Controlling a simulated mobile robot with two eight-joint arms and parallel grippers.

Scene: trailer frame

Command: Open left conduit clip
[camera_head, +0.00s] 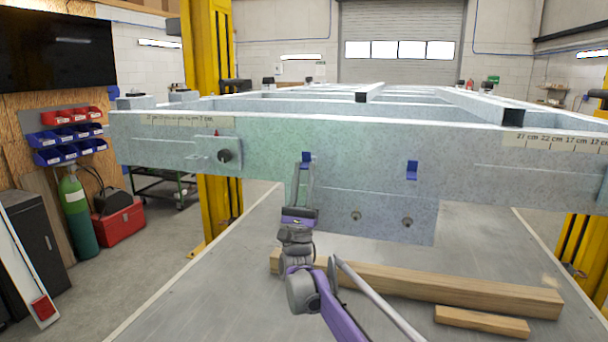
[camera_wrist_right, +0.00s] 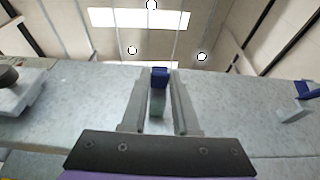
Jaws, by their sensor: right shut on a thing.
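The left conduit clip (camera_head: 307,157) is a small blue piece on the front face of the grey metal trailer frame (camera_head: 265,150). My right gripper (camera_head: 306,167) reaches up to it from below and is shut on it. In the right wrist view, the blue clip (camera_wrist_right: 159,76) shows between the tips of the two grey fingers (camera_wrist_right: 159,84). The fingers partly cover the clip, and I cannot tell whether it is open. A second blue clip (camera_head: 412,170) sits to the right on the same face, apart from the gripper. My left gripper is not in view.
A metal table (camera_head: 225,290) lies below the frame, with a long wooden beam (camera_head: 450,287) and a shorter one (camera_head: 482,321) near my right arm. A dark round knob (camera_head: 224,156) protrudes left of the clip. Yellow posts (camera_head: 208,60) stand at the sides.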

